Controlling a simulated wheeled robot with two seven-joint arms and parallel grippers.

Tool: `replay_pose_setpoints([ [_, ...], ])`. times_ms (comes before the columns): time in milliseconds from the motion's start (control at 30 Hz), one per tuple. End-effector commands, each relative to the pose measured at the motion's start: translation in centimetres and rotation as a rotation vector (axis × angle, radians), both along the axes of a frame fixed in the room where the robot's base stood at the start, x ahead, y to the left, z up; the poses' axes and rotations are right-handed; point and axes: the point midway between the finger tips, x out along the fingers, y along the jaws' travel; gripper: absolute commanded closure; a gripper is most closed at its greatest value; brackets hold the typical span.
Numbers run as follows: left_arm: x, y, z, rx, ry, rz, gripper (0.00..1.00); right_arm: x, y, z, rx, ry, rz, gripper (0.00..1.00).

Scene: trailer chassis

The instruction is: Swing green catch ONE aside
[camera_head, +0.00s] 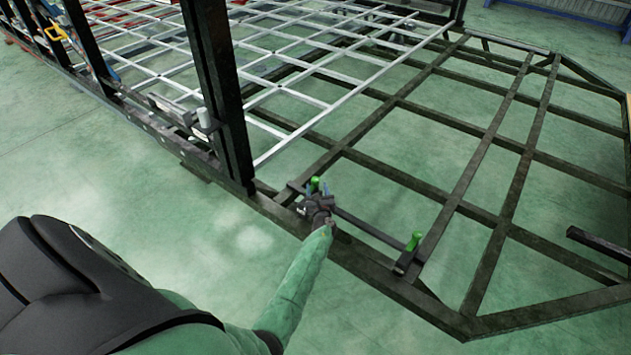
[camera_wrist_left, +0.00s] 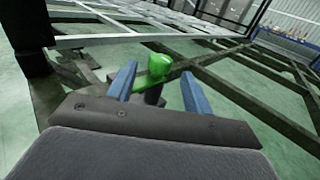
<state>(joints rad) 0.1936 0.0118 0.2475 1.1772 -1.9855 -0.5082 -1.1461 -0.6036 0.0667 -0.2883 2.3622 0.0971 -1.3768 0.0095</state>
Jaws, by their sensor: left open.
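Two green catches stand on the dark chassis frame. I cannot tell from any label which is catch ONE. In the left wrist view, a green catch top (camera_wrist_left: 159,66) on a dark post shows between the two blue fingers of my left gripper (camera_wrist_left: 158,88). The fingers are apart, one on each side of it; contact cannot be made out. My right gripper is not in view.
The black chassis frame (camera_head: 440,208) has open gaps over a green floor. A tall black post (camera_head: 221,90) rises just left of my left gripper. Pale grid bars (camera_head: 300,100) lie behind. The floor at the lower left (camera_head: 120,170) is clear.

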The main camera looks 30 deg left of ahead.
Motion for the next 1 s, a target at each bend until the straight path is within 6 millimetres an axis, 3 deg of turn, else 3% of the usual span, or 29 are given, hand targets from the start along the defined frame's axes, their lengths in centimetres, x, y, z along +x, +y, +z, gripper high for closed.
replay_pose_setpoints([
  [300,3.1,2.6,0.0,0.0,0.0,0.0,0.49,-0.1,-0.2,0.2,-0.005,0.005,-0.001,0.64],
  [767,3.8,3.2,0.0,-0.002,-0.001,0.0,0.49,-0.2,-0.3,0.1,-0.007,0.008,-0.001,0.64],
  [1000,3.8,3.2,0.0,-0.002,-0.001,0.0,0.92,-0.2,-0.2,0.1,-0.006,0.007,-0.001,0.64],
])
